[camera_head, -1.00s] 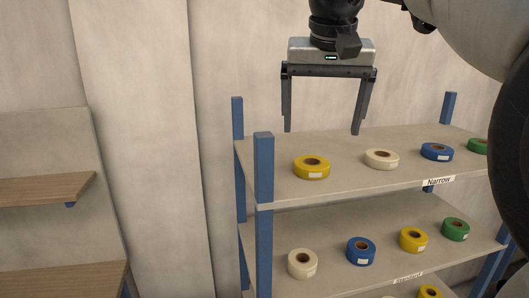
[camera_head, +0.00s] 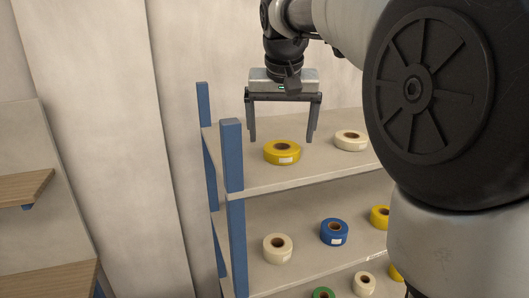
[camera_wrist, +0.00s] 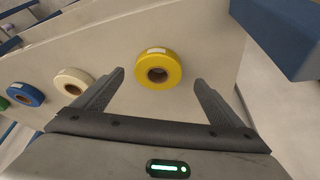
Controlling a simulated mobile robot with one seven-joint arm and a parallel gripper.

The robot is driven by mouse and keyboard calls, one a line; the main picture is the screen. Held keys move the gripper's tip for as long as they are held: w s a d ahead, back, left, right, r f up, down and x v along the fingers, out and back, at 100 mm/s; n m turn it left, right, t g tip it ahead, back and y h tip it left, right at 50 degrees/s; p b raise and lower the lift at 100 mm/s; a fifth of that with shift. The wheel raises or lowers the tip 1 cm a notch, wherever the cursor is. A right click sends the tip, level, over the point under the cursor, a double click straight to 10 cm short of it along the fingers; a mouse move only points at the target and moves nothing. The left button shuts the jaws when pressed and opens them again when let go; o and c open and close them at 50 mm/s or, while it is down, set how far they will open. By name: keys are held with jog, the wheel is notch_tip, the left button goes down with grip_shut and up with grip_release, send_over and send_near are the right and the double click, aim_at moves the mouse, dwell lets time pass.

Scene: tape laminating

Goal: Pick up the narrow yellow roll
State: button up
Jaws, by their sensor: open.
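The narrow yellow roll (camera_head: 282,153) lies flat on the top shelf (camera_head: 262,180), near its left end. My gripper (camera_head: 281,139) is open and points down just above the roll, with one finger to each side of it in the head view. In the wrist view the yellow roll (camera_wrist: 158,69) shows its brown core, ahead of and between the two open fingertips (camera_wrist: 158,77). The fingers do not appear to touch it. Nothing is held.
A white roll (camera_head: 350,140) lies right of the yellow one; a blue roll (camera_wrist: 27,94) lies beyond it. A blue post (camera_head: 232,165) stands at the shelf's left front corner. Lower shelves hold several rolls, including another yellow one (camera_head: 380,216). My arm hides the right side.

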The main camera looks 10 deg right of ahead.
aim_at(282, 144)
jog(key=x, duration=0.5)
jog(key=shift+d, duration=0.2)
jog(key=shift+r, duration=0.1)
jog(key=c, duration=1.2)
